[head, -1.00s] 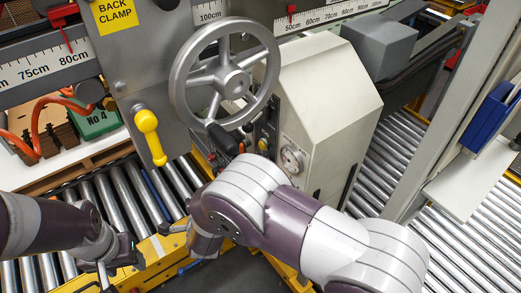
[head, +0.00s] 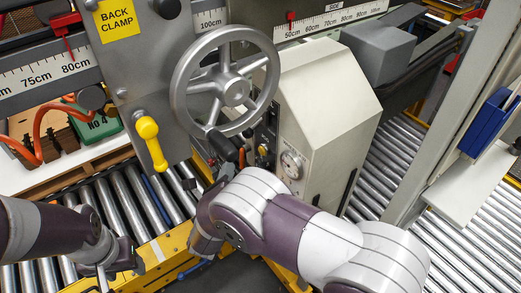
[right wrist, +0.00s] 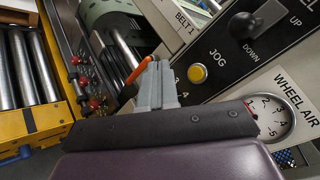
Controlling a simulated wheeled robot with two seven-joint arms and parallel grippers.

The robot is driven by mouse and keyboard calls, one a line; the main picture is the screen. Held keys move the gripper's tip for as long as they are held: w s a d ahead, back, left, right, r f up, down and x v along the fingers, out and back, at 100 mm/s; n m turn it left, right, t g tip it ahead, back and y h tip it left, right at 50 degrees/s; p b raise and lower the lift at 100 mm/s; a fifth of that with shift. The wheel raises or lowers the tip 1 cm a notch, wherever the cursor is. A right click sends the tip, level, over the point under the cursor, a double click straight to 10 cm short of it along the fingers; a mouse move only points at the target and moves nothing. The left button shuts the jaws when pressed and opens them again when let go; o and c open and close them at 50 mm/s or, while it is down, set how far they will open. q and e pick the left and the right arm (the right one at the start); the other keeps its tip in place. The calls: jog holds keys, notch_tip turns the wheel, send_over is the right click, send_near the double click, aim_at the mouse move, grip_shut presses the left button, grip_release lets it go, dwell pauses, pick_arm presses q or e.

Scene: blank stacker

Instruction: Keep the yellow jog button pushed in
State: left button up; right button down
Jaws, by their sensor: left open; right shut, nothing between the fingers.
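The yellow jog button (right wrist: 197,73) is a round button in a pale ring on the dark panel, beside the JOG label in the right wrist view. In the head view the button (head: 263,150) is small, on the machine's side panel. My right gripper (right wrist: 158,68) is shut and empty, its fingers to the left of the button in the right wrist view. I see no contact between them; the button stands clear of the fingers. In the head view my right arm hides most of that gripper. My left gripper (head: 108,274) is open and empty at lower left.
A black UP/DOWN switch (right wrist: 246,25) is above the button, and a WHEEL AIR gauge (right wrist: 271,118) is below right. An orange lever (right wrist: 139,70) is by the fingertips. A handwheel (head: 232,89) and a yellow-handled lever (head: 150,140) stand near my right arm.

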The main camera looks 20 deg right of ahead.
jog(key=w+d, duration=0.2)
jog(key=d, duration=0.4)
jog(key=shift+w+d, duration=0.15)
jog(key=shift+d, duration=0.15)
dwell(1.8)
jog(key=shift+w+d, duration=0.15)
jog(key=shift+d, duration=0.25)
jog(key=shift+w+d, duration=0.15)
jog(key=shift+d, duration=0.3)
dwell(2.1)
jog(key=shift+b, duration=0.3)
dwell(1.0)
jog(key=shift+s+a, duration=0.3)
jog(key=shift+a, duration=0.55)
jog(key=shift+s+a+b, duration=0.25)
jog(key=shift+s+a, duration=0.05)
jog(key=shift+a, duration=0.5)
jog(key=shift+s+a+b, duration=0.25)
jog(key=shift+a, duration=0.55)
jog(key=shift+s+a+b, duration=0.25)
jog(key=shift+s+a, duration=0.05)
jog(key=shift+a, duration=0.5)
